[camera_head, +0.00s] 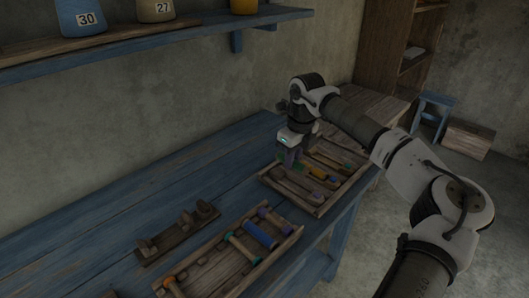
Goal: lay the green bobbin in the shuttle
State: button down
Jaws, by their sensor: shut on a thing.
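My gripper (291,164) points down over the left part of the far tray (318,209) on the blue bench. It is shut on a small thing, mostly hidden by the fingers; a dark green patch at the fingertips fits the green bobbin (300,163). Long wooden shuttle-like pieces lie in this tray, one below my gripper (296,189). A yellow piece with coloured ends (319,173) lies just right of the fingers. I cannot tell whether the held thing touches the piece below it.
A nearer tray (213,274) holds a blue bobbin (261,235) and a bobbin with a teal end (242,248). A wall shelf (150,45) with numbered pots hangs above. The bench's left part is bare.

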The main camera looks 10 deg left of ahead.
aim_at(295, 187)
jog(key=shift+w+d+f+b, duration=0.25)
jog(key=shift+f+b, duration=0.45)
jog(key=shift+f, duration=0.7)
jog(key=shift+w+d+f+b, duration=0.1)
jog(key=shift+d+f+b, duration=0.2)
jog(key=shift+f+b, duration=0.8)
jog(key=shift+w+d+f+b, duration=0.25)
jog(key=shift+f+b, duration=0.1)
jog(key=shift+f, duration=1.35)
jog(key=c, duration=1.3)
grip_release()
jog(key=shift+o, duration=0.2)
notch_tip(295, 187, up, 14)
jog(key=s+d+b, duration=0.1)
jog(key=shift+d, duration=0.15)
jog(key=shift+f, duration=0.1)
